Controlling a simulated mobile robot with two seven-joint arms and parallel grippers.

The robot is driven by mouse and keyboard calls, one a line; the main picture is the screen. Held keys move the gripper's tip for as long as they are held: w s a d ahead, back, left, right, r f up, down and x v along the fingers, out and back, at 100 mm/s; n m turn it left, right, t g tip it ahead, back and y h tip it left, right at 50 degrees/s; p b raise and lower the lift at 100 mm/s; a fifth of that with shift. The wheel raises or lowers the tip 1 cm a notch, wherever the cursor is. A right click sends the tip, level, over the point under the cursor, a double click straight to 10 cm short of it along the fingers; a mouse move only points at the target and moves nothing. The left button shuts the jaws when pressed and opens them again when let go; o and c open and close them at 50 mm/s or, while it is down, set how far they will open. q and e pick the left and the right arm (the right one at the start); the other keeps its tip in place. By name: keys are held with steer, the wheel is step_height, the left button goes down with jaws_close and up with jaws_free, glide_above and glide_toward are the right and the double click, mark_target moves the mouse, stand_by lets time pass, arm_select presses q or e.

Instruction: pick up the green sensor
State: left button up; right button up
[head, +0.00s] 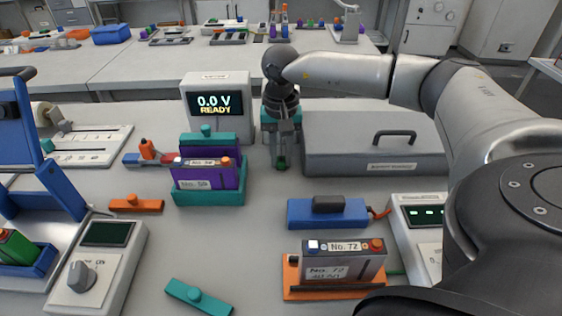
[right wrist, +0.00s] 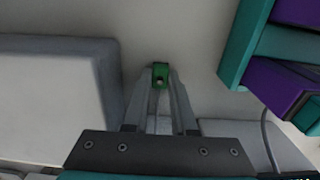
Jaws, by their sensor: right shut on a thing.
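The green sensor (right wrist: 160,73) is a small green block with a round spot on it, between the fingertips of my right gripper (right wrist: 160,85) in the right wrist view. My right gripper is shut on it. In the head view, my right gripper (head: 282,158) points down between the purple battery holder and the grey case, with the green sensor (head: 281,163) at its tips. I cannot tell whether the sensor touches the table. My left gripper is not in view.
The grey case (head: 372,135) stands close on the right of the gripper. The teal holder (head: 208,196) with purple batteries stands on the left, and the 0.0 V display unit (head: 215,84) behind. Bare table lies in front of the gripper.

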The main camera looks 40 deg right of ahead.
mark_target(281, 160)
jaws_close()
step_height(281, 160, up, 7)
steer(key=shift+r+p, duration=0.1)
steer(key=shift+p, duration=0.7)
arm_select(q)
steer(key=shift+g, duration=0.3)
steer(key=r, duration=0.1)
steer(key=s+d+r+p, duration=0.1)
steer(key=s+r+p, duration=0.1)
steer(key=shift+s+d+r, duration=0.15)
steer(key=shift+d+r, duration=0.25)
arm_select(e)
step_height(281, 160, up, 13)
